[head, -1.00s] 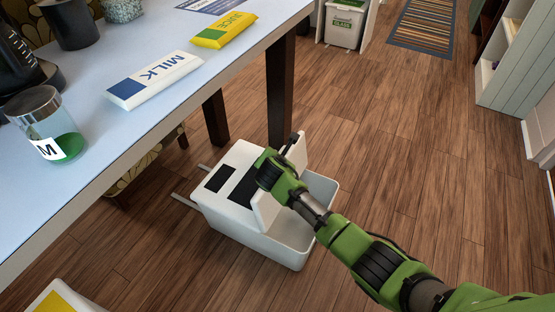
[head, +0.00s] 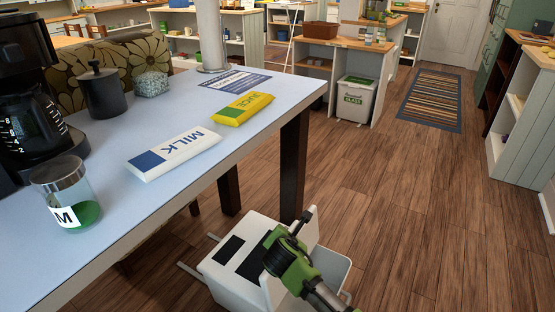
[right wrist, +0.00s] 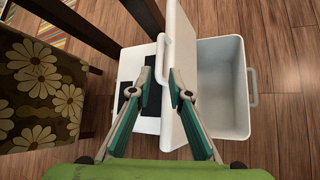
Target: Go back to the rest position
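My right gripper (right wrist: 161,80) is at the white bin (head: 232,285) on the floor beside the table. It shows in the head view (head: 300,222) at the bin's raised lid flap (head: 310,228). In the right wrist view its two fingers stand apart, with an edge of the upright flap (right wrist: 183,50) between or just beyond the tips; contact cannot be made out. The bin's open compartment (right wrist: 222,90) looks empty. My left gripper is in no view.
The table (head: 240,145) holds a milk pack (head: 175,152), a juice pack (head: 243,108), a jar (head: 68,195) and a coffee maker (head: 35,105). A patterned chair (right wrist: 38,90) stands left of the bin. The floor at right is clear.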

